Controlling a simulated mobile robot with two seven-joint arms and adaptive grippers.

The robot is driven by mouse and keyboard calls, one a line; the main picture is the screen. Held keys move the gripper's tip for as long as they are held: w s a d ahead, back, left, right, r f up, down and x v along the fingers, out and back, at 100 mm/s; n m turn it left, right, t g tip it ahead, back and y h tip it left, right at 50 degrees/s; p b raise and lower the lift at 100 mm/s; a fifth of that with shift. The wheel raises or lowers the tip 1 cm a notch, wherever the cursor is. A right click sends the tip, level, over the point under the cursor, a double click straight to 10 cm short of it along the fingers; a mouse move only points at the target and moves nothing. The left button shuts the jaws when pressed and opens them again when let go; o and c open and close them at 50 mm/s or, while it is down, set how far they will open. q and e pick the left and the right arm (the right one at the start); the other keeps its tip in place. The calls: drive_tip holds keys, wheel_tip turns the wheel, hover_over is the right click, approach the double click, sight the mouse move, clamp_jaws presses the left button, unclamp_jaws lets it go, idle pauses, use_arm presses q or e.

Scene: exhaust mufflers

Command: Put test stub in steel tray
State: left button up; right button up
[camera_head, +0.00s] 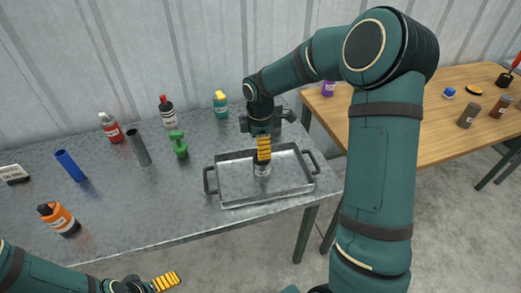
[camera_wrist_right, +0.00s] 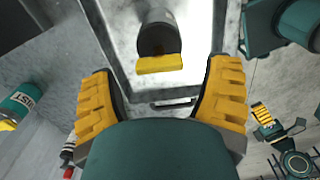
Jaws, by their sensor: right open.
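The grey tube (camera_head: 138,148) stands tilted in the picture on the metal bench, left of the green object; it looks like the test stub, but no readable label confirms this. The steel tray (camera_head: 228,203) has dark handles and lies near the bench's right end. A dark labelled cylinder (camera_head: 262,171) is in the tray; the right wrist view shows it with a yellow part (camera_wrist_right: 158,38). My right gripper (camera_wrist_right: 162,100) is open and empty above the tray by this cylinder. My left gripper (camera_head: 152,284) is low in front of the bench; its jaw gap is unclear.
Left of the tray are a green object (camera_head: 178,145), a blue tube (camera_head: 70,165), an orange can (camera_head: 60,219) and a red bottle (camera_head: 111,128). A dark bottle (camera_head: 168,112) and teal bottle (camera_head: 221,106) stand behind. A wooden table (camera_head: 430,130) is at right.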

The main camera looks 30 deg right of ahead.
wheel_tip(320, 180, up, 9)
drive_tip(key=p, duration=0.1)
idle(0.7)
